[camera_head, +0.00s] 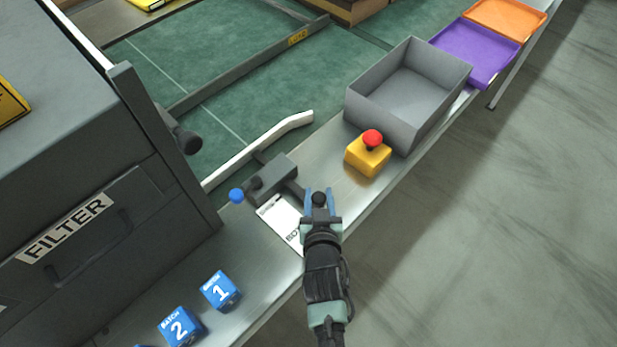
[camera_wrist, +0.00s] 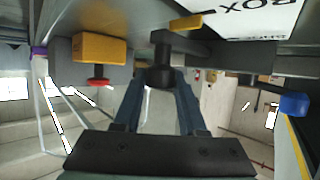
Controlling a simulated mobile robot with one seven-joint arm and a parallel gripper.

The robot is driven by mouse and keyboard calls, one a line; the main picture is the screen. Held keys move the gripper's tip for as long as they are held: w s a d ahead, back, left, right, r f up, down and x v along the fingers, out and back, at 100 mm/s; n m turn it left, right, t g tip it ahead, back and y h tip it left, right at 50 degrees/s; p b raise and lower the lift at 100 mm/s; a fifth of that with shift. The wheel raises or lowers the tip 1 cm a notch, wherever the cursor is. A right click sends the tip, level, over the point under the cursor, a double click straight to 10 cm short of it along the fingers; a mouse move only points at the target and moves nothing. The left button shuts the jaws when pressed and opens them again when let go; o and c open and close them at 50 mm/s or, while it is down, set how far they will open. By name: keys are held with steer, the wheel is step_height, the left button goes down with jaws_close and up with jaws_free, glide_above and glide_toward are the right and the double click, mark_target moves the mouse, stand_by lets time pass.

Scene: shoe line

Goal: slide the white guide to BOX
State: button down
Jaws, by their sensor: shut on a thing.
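The white guide (camera_head: 262,148) is a bent rail reaching over the green belt, joined to a grey block (camera_head: 273,180) on the metal ledge. A dark arm runs from the block to a black knob (camera_head: 319,199). My gripper (camera_head: 319,204) is shut on this knob, its blue fingers on either side of it. In the wrist view the knob (camera_wrist: 160,76) sits between the fingertips (camera_wrist: 161,80). A white label plate (camera_head: 278,217) lies beside the block, partly hidden by my gripper; in the wrist view the plate (camera_wrist: 235,22) reads BOX and part of another word.
A yellow box with a red button (camera_head: 372,138) stands right of my gripper. A grey bin (camera_head: 408,92), purple tray (camera_head: 480,52) and orange tray (camera_head: 505,20) lie beyond. Blue cubes (camera_head: 220,290) stand on the near ledge. The FILTER machine (camera_head: 90,215) stands left.

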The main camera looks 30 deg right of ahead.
steer(key=shift+s, duration=0.15)
steer(key=shift+w+f, duration=0.1)
steer(key=shift+w, duration=0.1)
steer(key=shift+c, duration=2.3)
jaws_free()
steer(key=v, duration=1.3)
steer(key=shift+w, duration=0.1)
